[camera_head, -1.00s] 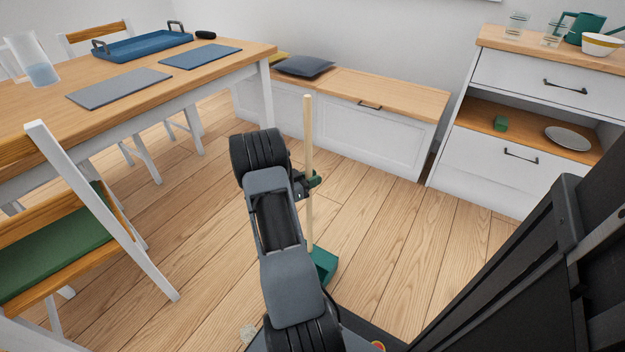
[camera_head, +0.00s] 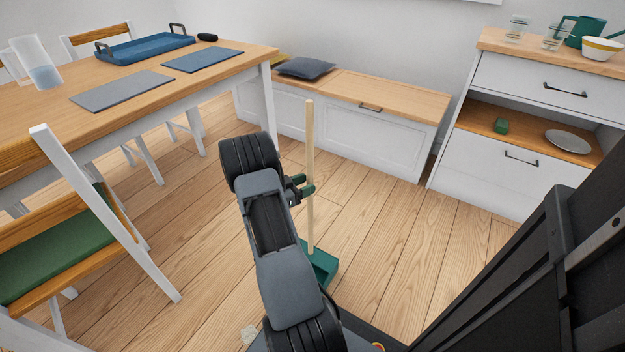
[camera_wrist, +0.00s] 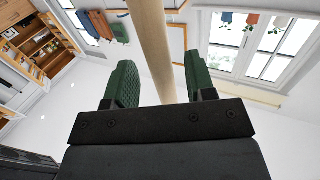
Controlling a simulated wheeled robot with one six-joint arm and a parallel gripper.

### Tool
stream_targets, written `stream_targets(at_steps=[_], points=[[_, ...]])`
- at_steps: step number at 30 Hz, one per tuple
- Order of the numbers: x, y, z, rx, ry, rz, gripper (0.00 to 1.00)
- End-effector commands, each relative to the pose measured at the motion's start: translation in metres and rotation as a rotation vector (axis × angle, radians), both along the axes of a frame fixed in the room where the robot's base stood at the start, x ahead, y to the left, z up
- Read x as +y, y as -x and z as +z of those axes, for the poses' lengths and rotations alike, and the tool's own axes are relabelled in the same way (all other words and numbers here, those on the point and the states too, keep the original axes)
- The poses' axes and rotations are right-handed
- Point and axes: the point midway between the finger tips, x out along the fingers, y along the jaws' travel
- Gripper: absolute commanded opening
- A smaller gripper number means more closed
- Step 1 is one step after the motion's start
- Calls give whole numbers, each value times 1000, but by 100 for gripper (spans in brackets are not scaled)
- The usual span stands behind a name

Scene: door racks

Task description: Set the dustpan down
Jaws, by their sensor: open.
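The dustpan (camera_head: 322,266) is green with a long, pale wooden handle (camera_head: 310,170). Its pan is at floor level, partly hidden by my arm, and the handle stands upright. My gripper (camera_head: 308,190) is beside the handle at about mid-height, with its green-padded fingers open. In the wrist view the handle (camera_wrist: 152,45) passes between the two spread fingers of my gripper (camera_wrist: 160,82), with a clear gap to the right finger and a smaller one to the left.
A white bench (camera_head: 385,140) with a dark cushion (camera_head: 305,67) stands behind. A dining table (camera_head: 60,125) and a chair (camera_head: 60,255) are at the left. A white cabinet (camera_head: 500,160) stands at the right. Floor around the pan is clear, apart from a small pale scrap (camera_head: 249,333).

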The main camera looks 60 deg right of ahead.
Motion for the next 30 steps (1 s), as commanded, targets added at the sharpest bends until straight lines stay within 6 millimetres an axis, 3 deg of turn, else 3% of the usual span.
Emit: stream_targets(at_steps=[6, 12, 23, 26, 30], points=[[39, -21, 3, 2, -1, 5, 50], [64, -33, 2, -1, 0, 3, 50], [76, -46, 4, -23, -10, 31, 50], [76, -70, 15, -101, -55, 156, 50], [97, -137, 48, -269, -206, 516, 50]])
